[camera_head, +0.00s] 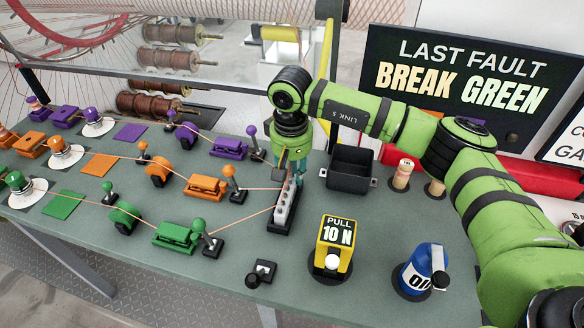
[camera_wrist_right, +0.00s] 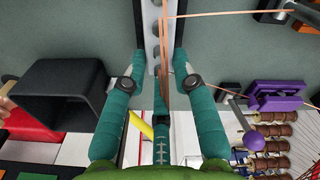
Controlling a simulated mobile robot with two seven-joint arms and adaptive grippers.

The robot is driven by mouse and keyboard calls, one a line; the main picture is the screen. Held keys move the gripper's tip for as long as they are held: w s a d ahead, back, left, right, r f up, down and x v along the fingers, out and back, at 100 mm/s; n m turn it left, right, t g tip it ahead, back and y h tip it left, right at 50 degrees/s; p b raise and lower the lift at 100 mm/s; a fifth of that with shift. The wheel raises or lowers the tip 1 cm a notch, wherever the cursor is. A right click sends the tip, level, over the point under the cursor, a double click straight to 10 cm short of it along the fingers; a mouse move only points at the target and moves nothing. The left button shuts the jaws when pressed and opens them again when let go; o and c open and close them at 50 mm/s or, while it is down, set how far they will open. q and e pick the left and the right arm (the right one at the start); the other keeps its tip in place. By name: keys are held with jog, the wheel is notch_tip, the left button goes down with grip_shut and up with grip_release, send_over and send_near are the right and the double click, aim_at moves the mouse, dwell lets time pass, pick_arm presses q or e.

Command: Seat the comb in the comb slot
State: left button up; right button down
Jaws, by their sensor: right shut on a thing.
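The comb (camera_head: 286,203) is a pale grey bar with a row of dark holes or teeth. It stands over a black elongated base (camera_head: 280,226), which looks like the comb slot; I cannot tell how deep it sits. My right gripper (camera_head: 287,172) is at the comb's far end, pointing down. In the right wrist view its teal fingers (camera_wrist_right: 158,58) stand on both sides of the pale comb (camera_wrist_right: 155,22), shut on it. Copper-coloured wires (camera_head: 243,217) run from the left to the comb. My left gripper is not in view.
A black open bin (camera_head: 351,170) stands right of the gripper. A yellow "PULL 10 N" block (camera_head: 334,240) and a blue bottle (camera_head: 421,268) stand at the front right. Green (camera_head: 178,235), orange (camera_head: 206,186) and purple (camera_head: 226,148) devices with lever posts crowd the left.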

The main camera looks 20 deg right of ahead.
jog(key=shift+f, duration=0.15)
jog(key=c, duration=1)
grip_release()
jog(key=shift+r, duration=0.35)
notch_tip(320, 180, up, 12)
jog(key=b, duration=0.4)
jog(key=shift+s+a+f, duration=0.15)
jog(key=shift+s, duration=0.1)
